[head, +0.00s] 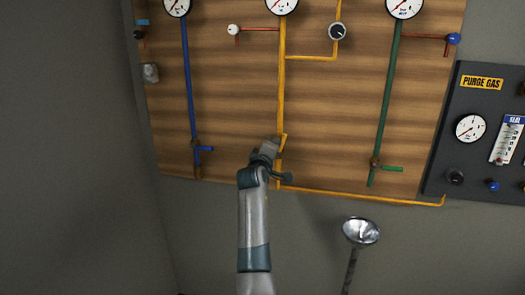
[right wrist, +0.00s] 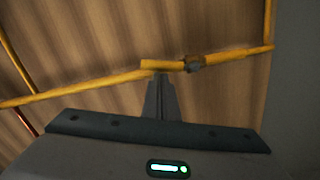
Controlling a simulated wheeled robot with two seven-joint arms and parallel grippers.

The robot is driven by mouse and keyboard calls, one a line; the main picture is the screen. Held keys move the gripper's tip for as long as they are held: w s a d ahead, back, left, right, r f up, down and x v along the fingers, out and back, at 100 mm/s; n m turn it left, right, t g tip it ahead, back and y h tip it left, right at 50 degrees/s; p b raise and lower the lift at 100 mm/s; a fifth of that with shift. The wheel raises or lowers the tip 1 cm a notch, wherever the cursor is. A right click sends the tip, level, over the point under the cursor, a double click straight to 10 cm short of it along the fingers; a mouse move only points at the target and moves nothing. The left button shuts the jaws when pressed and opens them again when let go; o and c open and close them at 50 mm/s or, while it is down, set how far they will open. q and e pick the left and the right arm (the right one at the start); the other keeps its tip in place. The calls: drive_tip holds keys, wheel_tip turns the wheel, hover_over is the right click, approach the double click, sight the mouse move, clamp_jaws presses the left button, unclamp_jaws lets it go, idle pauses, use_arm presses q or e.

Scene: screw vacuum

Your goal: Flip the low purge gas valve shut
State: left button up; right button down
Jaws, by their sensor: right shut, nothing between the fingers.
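The low valve on the yellow purge gas pipe has a short yellow handle (head: 284,142) low on the wooden board. In the right wrist view the handle (right wrist: 160,65) lies nearly along the pipe, beside a small grey-brown valve body (right wrist: 195,63). My right gripper (head: 275,148) is shut and empty, right at this valve, and hides part of it in the head view. In the right wrist view its fingertips (right wrist: 160,76) point at the handle from just below it. I cannot tell whether they touch. My left gripper is not in view.
A blue pipe (head: 188,90) and a green pipe (head: 392,90), each with a low crosswise handle, stand on either side. The yellow pipe runs right towards a dark purge gas panel (head: 462,100). A silver funnel-like piece (head: 361,231) stands below the board.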

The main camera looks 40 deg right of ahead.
use_arm(q)
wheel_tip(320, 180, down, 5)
drive_tip(key=b, duration=0.5)
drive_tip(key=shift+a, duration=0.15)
use_arm(e)
drive_tip(key=s+d+f+m, duration=0.4)
drive_tip(key=m, duration=0.8)
drive_tip(key=shift+s+d+y, duration=0.15)
drive_tip(key=shift+s+y, duration=0.05)
drive_tip(key=shift+y, duration=0.1)
drive_tip(key=shift+f, duration=0.1)
